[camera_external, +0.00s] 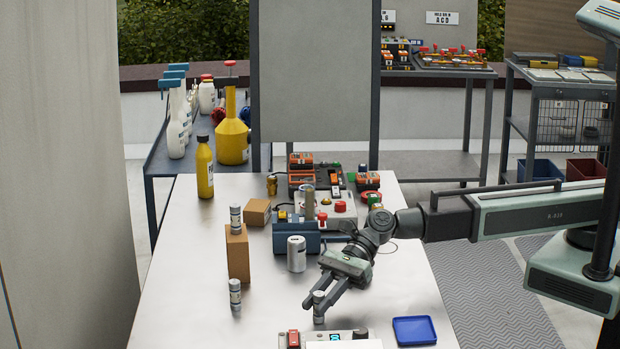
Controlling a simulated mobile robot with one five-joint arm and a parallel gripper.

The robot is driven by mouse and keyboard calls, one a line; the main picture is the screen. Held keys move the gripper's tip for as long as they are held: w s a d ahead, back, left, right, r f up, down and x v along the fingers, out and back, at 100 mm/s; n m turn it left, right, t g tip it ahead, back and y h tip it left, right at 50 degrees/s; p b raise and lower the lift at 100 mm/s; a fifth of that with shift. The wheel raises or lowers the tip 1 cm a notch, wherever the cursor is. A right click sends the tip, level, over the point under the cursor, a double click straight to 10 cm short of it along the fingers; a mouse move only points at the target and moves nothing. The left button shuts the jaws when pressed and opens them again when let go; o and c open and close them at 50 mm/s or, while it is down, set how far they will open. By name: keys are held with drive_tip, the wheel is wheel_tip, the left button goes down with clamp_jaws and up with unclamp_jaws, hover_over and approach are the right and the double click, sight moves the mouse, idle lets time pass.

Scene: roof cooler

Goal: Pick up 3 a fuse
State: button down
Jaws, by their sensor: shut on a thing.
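My gripper (319,299) reaches down and left over the light metal table (190,290). Its fingers are shut on a small upright grey-and-white fuse (319,308) at the table's front middle. Whether that fuse touches the table is hard to tell. A similar fuse (235,295) stands upright on the table to the left. Another fuse (236,219) stands on top of a tall brown block (237,254). The fingers hide part of the held fuse.
A silver can (296,254) and a blue box-like device (296,237) stand behind my gripper. A control box with red buttons (335,338) and a blue tray (414,331) lie at the front. A yellow bottle (205,168) stands at the back left. The table's left front is clear.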

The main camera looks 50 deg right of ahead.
sight(319, 293)
wheel_tip(319, 293, up, 10)
drive_tip(key=p, duration=0.9)
drive_tip(key=shift+f, duration=0.15)
